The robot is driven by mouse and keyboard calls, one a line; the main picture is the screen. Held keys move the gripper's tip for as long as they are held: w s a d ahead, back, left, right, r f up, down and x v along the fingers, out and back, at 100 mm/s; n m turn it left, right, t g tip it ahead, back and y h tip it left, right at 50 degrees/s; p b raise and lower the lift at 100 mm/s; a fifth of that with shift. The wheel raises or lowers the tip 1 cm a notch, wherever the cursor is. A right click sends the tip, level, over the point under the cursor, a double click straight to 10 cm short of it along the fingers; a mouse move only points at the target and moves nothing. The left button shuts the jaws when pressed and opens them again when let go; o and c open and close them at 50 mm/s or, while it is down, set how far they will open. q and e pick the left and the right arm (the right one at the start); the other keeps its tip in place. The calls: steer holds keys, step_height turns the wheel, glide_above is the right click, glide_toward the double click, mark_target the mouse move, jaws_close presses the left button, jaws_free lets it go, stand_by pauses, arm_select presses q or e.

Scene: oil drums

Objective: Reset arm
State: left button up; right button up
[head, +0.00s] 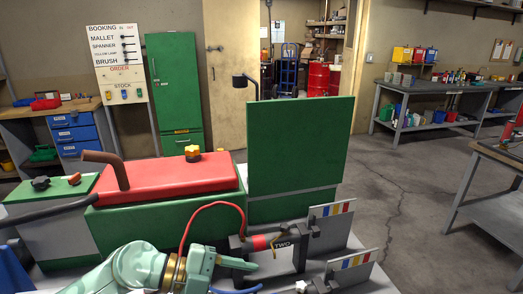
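My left arm comes in from the bottom left, pale green with a brass-coloured ring. Its gripper (240,268) is low in the head view, in front of the green machine (300,150). One pale green finger points right, towards a dark frame (290,260) with a red band and the label "TWO". The finger overlaps the frame in the picture; I cannot tell whether they touch. The rest of the gripper is cut off by the bottom edge, so its opening is unclear. I see nothing held in it. My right gripper is not in view.
Two plates with coloured stripes (352,262) stand at right. A bench (490,195) is far right; the concrete floor (400,215) between is clear.

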arm_select(q)
step_height(320, 180, up, 9)
steer(key=w+a+n+t+h, duration=0.1)
steer(key=w+a+n+t, duration=0.1)
steer(key=n+t, duration=0.95)
steer(key=a+f+n+t+y, duration=0.5)
steer(key=a+n+t+y, duration=0.2)
steer(key=a+y, duration=0.4)
steer(key=s+a+f+n+g+y, duration=0.3)
steer(key=s+a+f+g+y, duration=0.75)
steer(key=s+f, duration=0.55)
steer(key=s+d+f+g+h, duration=0.1)
steer(key=s+f+g+h, duration=0.15)
steer(key=f, duration=1.05)
steer(key=s+d+f+g+h, duration=0.2)
steer(key=s+f+g, duration=0.15)
steer(key=f, duration=1.05)
steer(key=s+f+n+g+h, duration=0.1)
steer(key=s+f, duration=0.6)
steer(key=s, duration=0.3)
steer(key=s+f+n+g, duration=0.1)
steer(key=s+f+n, duration=0.1)
steer(key=s+f, duration=0.6)
steer(key=shift+s+a+f+h, duration=0.15)
steer(key=shift+s+f+h, duration=0.2)
steer(key=shift+s, duration=0.85)
